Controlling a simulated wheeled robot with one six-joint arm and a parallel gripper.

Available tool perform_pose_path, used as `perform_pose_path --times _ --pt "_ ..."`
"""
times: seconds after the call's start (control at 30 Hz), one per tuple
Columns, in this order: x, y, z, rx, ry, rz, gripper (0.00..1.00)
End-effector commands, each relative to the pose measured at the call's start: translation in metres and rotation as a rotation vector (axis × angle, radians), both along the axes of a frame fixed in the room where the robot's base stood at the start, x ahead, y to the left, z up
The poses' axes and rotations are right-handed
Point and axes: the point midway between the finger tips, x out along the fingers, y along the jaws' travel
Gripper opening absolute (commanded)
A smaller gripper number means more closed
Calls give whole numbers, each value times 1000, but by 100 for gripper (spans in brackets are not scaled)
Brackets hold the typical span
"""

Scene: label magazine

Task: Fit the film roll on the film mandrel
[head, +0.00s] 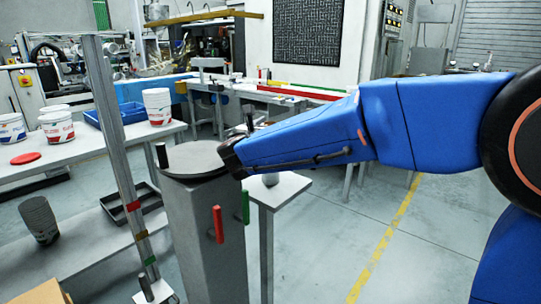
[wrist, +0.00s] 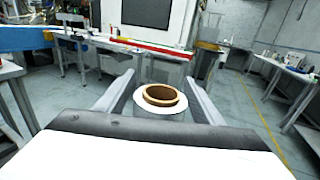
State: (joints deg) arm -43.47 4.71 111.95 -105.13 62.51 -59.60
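The film roll (wrist: 139,104) shows in the wrist view as a white ring around a brown core. It lies between the two fingers of my gripper (wrist: 160,78), with a gap showing on each side. The fingers are spread apart, and I see no contact with the roll. The roll's lower part is hidden. In the head view my gripper (head: 232,160) is a dark end on the blue arm, beside the round top of a grey pedestal (head: 205,240); its fingers are not clear there. A black upright peg (head: 162,155) stands at that top's left edge. I cannot tell which part is the film mandrel.
A metal post (head: 115,145) stands left of the pedestal. Red (head: 218,224) and green (head: 245,207) handles stick out from the pedestal. A white bench (head: 90,149) at left bears tubs and a blue tray. Open floor lies at right.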

Motion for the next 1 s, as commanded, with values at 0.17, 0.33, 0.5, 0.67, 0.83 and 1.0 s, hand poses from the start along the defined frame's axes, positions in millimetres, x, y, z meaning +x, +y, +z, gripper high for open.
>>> perform_pose_path --times 0.17,0.33,0.5,0.67,0.83,1.0 --pt "0 0 0 0 0 0 17" --pt "0 0 1 0 -1 0 0" --pt "0 0 2 0 -1 0 0" --pt "0 0 18 1 -3 0 0" --pt "0 0 49 3 -4 0 0" --pt "-1 0 77 1 -3 0 0"
